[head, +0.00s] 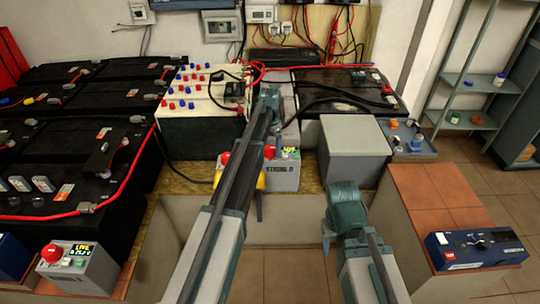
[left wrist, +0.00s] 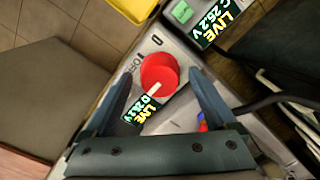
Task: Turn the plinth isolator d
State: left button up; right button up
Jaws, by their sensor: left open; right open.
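The isolator unit lettered STRING D (head: 283,178) stands on the plinth, partly hidden by my left arm. Its red round knob (head: 269,152) shows beside its lit display (head: 289,153). In the left wrist view the red knob (left wrist: 160,72) lies between the two fingers of my open left gripper (left wrist: 160,82), with a gap at each side. A white mark is on the knob's rim. The display (left wrist: 150,108) reads LIVE and D. In the head view my left fingers are hidden by the arm. My right gripper (head: 343,208) is open and empty in front of a grey box.
A neighbouring unit (left wrist: 207,22) with a LIVE C display and a yellow item (head: 260,180) are close by. A grey box (head: 352,143) stands at the right. Black batteries (head: 60,160) with red cables fill the left. A blue box (head: 475,249) sits on the tiled ledge.

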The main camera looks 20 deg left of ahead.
pick_arm(q)
jog(key=shift+f, duration=0.35)
pick_arm(e)
jog(key=shift+f, duration=0.3)
pick_arm(q)
jog(key=c, duration=1.4)
